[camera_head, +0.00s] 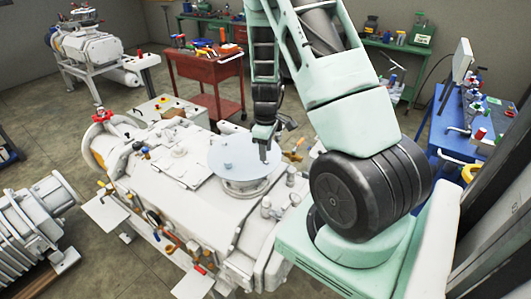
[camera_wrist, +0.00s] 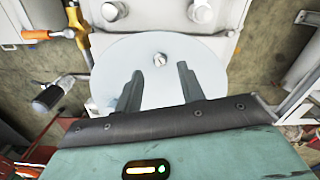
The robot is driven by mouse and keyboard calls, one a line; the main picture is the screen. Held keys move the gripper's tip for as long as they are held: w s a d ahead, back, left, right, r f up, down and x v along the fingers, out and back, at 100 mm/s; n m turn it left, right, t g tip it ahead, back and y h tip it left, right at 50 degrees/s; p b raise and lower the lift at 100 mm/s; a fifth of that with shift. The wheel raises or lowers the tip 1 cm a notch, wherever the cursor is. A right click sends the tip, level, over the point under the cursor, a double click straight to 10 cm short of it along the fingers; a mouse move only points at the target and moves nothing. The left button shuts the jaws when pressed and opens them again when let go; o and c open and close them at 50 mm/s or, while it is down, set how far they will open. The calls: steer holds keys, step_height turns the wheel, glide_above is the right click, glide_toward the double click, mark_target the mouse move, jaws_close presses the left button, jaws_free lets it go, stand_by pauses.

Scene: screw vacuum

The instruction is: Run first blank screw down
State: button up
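A round pale blank plate (camera_wrist: 205,52) lies on the vacuum machine's top flange. In the head view the same disc (camera_head: 228,157) covers the round port on the large white machine (camera_head: 145,190). One metal screw (camera_wrist: 160,59) shows in the plate near its far edge in the wrist view. My gripper (camera_wrist: 158,82) is open over the plate, its two fingers apart with nothing between them. The screw lies beyond the fingertips, roughly in line with the gap. In the head view my gripper (camera_head: 265,150) is above the right part of the disc. Screw depth cannot be told.
Valves and fittings stand up around the machine, including a yellow pipe fitting (camera_wrist: 76,25) left of the plate. A red cart (camera_head: 208,75) with tools stands behind. A blue bench (camera_head: 465,125) stands at the right. A ribbed pump (camera_head: 35,225) sits at the left.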

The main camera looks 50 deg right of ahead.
steer(key=shift+f, duration=1.5)
jaws_close()
